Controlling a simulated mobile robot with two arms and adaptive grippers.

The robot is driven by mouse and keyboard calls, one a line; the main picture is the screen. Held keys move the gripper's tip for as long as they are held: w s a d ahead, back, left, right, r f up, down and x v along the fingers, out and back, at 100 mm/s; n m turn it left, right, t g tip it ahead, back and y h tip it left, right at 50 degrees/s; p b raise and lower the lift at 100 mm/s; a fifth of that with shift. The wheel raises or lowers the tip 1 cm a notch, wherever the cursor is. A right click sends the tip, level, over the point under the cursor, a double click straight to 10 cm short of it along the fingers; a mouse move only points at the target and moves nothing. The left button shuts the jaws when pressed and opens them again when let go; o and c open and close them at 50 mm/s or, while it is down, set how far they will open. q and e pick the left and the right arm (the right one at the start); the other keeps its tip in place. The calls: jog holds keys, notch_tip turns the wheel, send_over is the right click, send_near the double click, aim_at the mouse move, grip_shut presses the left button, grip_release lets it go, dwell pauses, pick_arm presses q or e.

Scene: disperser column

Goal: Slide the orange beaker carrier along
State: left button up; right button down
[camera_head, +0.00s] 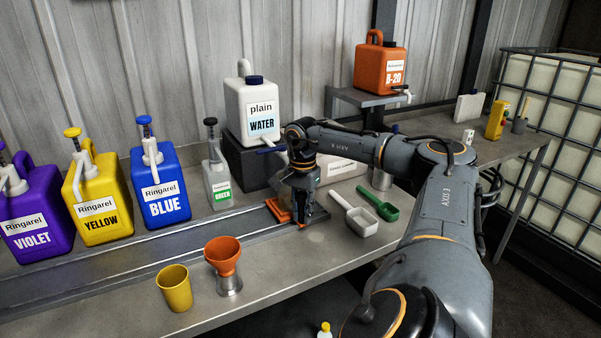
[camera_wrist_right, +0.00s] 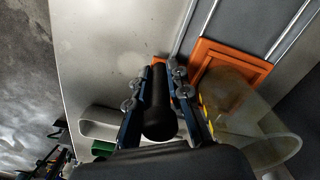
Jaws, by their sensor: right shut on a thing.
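The orange beaker carrier (camera_head: 278,211) sits on the metal rail (camera_head: 130,258) at its right part, below the water jug. The wrist view shows its orange frame (camera_wrist_right: 204,60) with a clear beaker (camera_wrist_right: 262,135) beside the fingers. My right gripper (camera_head: 299,216) points down at the carrier and hides much of it in the head view. In the wrist view its fingers (camera_wrist_right: 156,85) are shut on a black upright handle (camera_wrist_right: 158,112) at the carrier's side. My left gripper is not in view.
Violet, yellow (camera_head: 95,200) and blue (camera_head: 160,190) pump jugs and a small green-labelled bottle (camera_head: 217,180) stand behind the rail. A yellow cup (camera_head: 175,288) and an orange funnel (camera_head: 223,255) on a metal cup stand in front. A white scoop (camera_head: 360,220) and green scoop (camera_head: 380,204) lie right of my gripper.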

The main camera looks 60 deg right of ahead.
jog(key=c, duration=1.3)
grip_release()
jog(key=shift+s+d, duration=0.15)
jog(key=shift+d, duration=0.1)
jog(key=shift+o, duration=0.2)
jog(key=shift+r, duration=0.15)
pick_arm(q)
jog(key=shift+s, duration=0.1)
pick_arm(e)
notch_tip(320, 180, up, 12)
jog(key=shift+f, duration=0.1)
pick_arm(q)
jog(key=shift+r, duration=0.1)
